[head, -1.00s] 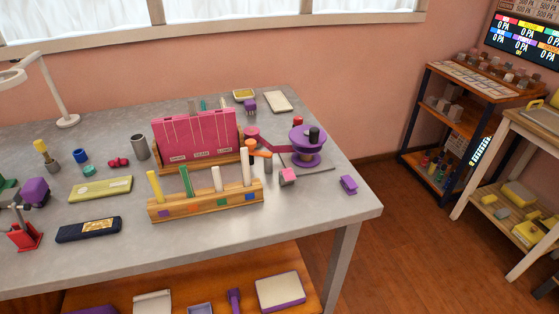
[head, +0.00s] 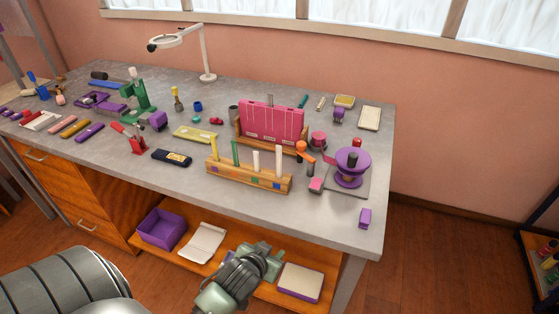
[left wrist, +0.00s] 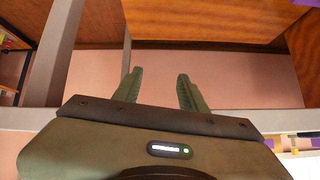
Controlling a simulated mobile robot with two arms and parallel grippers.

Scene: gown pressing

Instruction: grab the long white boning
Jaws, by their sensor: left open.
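The long white boning (head: 278,163) stands upright at the right end of a wooden rack (head: 245,182) on the table. A shorter white strip (head: 256,163), a green strip (head: 236,153) and a yellow strip (head: 214,147) stand in the same rack. My left gripper (head: 268,258) is low in front of the table, by the lower shelf, apart from the rack. In the left wrist view its two green fingers (left wrist: 157,86) are spread with nothing between them. The boning cannot be made out there. My right gripper is not in view.
A pink holder (head: 272,122) stands behind the rack. A purple spool stand (head: 351,170) and an orange-topped tool (head: 303,150) stand to its right. The table's front edge (head: 300,238) lies between my left gripper and the rack. A dark blue case (head: 171,157) lies left of the rack.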

